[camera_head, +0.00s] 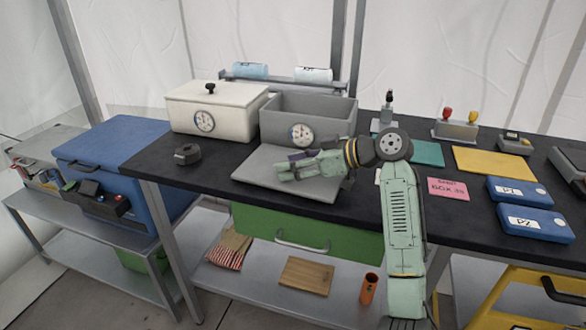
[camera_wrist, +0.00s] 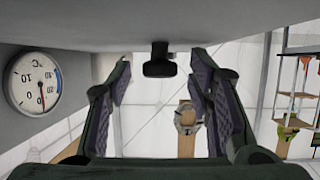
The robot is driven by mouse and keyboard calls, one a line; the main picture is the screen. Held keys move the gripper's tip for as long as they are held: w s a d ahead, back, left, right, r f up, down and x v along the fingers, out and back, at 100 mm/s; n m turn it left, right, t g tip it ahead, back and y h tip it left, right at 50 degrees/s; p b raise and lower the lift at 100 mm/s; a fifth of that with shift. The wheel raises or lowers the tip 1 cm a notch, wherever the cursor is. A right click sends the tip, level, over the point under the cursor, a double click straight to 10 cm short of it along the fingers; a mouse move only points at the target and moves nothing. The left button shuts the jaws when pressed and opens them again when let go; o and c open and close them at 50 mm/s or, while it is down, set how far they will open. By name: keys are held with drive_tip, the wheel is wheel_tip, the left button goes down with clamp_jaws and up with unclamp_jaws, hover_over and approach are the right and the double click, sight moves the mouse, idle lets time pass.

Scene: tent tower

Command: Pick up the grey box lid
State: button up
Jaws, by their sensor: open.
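The grey box lid (camera_head: 262,172) lies flat on the black bench top, in front of the open grey box (camera_head: 335,128). In the wrist view, which looks upside down, the lid (camera_wrist: 160,22) fills the top, with its black knob (camera_wrist: 158,60) sticking out. My gripper (camera_head: 284,172) is low over the lid, pointing left, and hides the knob in the head view. In the wrist view my gripper (camera_wrist: 160,78) is open, with a finger on each side of the knob. Clear gaps show on both sides; the depth is hard to tell.
The grey box's dial (camera_wrist: 32,82) is close beside my gripper. A lidded white box (camera_head: 215,112) stands left of the grey box. A black tape roll (camera_head: 187,154) lies left of the lid. Blue cases (camera_head: 530,222) and a pink card (camera_head: 447,189) lie to the right.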

drive_tip(key=shift+c, duration=0.3)
clamp_jaws()
idle(0.5)
